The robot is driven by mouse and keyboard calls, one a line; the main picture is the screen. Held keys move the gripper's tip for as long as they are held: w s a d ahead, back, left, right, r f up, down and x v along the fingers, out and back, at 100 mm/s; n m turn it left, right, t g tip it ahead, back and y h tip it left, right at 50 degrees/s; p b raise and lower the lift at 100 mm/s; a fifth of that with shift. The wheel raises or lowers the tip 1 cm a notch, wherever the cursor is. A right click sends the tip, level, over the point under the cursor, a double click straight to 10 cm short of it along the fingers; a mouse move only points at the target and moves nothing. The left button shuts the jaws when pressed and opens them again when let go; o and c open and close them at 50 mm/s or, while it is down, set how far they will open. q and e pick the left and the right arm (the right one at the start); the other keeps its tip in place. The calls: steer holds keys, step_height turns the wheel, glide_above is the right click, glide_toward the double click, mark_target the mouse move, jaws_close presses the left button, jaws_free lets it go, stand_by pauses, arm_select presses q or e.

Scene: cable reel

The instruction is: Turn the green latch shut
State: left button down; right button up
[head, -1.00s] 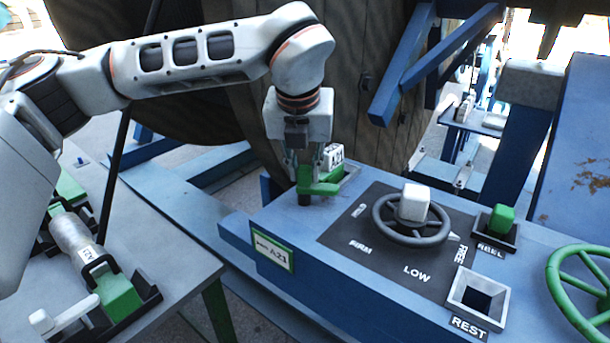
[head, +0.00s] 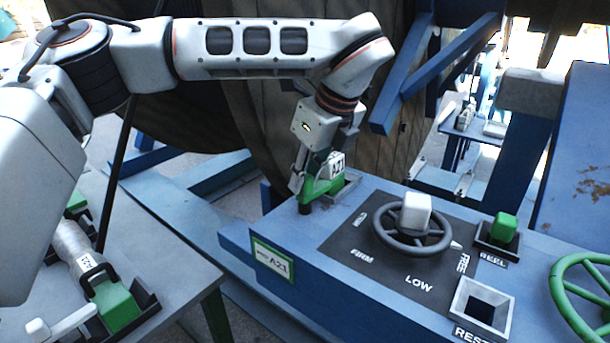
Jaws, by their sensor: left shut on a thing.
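The green latch (head: 319,188) sits at the back left of the blue console, on a short dark post, with a white tag marked A21 or similar beside it. My left gripper (head: 308,182) points down at the latch and is shut on it, with the wrist tilted. The fingers hide part of the latch. My right gripper is not in view.
The blue console (head: 330,268) carries a grey handwheel (head: 412,227) with a white knob, a green block (head: 503,227) in a REEL holder and an empty REST socket (head: 482,304). A green wheel (head: 590,300) is at right. A grey table (head: 165,270) stands at left.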

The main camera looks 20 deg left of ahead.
arm_select(q)
steer(key=shift+r+n+g, duration=0.1)
steer(key=shift+n+g, duration=0.2)
steer(key=shift+n, duration=0.5)
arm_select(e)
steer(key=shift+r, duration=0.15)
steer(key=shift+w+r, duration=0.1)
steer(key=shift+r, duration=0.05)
arm_select(q)
steer(key=c, duration=1.8)
jaws_free()
steer(key=shift+c, duration=0.2)
steer(key=v, duration=1.2)
steer(key=shift+d, duration=0.15)
